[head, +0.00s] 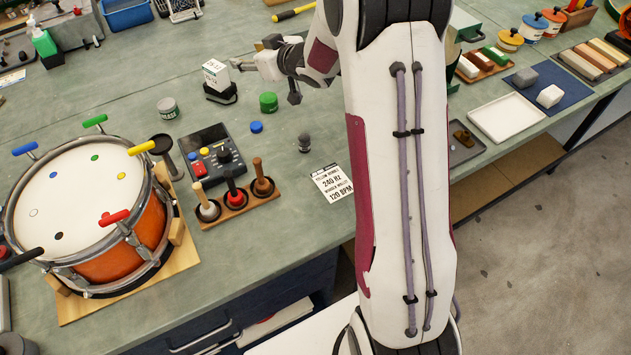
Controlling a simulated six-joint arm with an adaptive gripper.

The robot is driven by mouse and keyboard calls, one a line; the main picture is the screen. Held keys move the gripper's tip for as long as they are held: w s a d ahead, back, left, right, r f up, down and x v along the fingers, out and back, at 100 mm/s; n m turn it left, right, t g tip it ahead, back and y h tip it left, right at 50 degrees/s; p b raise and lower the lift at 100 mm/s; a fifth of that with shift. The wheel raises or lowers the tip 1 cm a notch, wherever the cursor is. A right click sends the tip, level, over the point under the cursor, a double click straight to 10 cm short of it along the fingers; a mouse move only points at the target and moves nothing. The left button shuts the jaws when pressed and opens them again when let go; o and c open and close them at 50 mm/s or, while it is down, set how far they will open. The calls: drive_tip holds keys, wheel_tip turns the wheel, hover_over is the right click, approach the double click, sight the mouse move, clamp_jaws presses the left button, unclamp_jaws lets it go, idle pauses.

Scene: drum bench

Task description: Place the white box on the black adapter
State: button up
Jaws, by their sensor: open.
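The white box (215,74) with dark print on its faces stands at the back of the bench. It appears to rest on the black adapter (221,96), a low dark block whose front and right edges show below it. My gripper (246,63) is open, just to the right of the box, with its fingers pointing left toward it. I cannot tell whether a fingertip touches the box. The far side of the box and part of the adapter are hidden.
A grey tin (167,108) and a green tin (268,102) stand near the adapter. A control box (211,155), a mallet rack (237,202) and an orange drum (112,255) lie nearer. A printed card (333,184) lies beside my arm.

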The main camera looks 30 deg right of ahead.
drive_tip(key=s+d+r+m+g+h, duration=0.1)
drive_tip(key=s+r+m+h, duration=0.15)
drive_tip(key=s+r, duration=0.5)
drive_tip(key=s+r+m+g+h, duration=0.1)
drive_tip(key=s+r+g+h, duration=0.2)
drive_tip(key=s, duration=0.7)
drive_tip(key=s+a+f+g, duration=0.1)
drive_tip(key=s+a, duration=0.2)
drive_tip(key=s, duration=0.6)
drive_tip(key=s+a+g+y, duration=0.1)
drive_tip(key=s+a, duration=0.1)
drive_tip(key=s, duration=0.8)
drive_tip(key=s+a+f+g+y, duration=0.1)
drive_tip(key=s+a, duration=0.2)
drive_tip(key=s, duration=0.6)
drive_tip(key=shift+s+a+f, duration=0.3)
drive_tip(key=shift+f, duration=0.05)
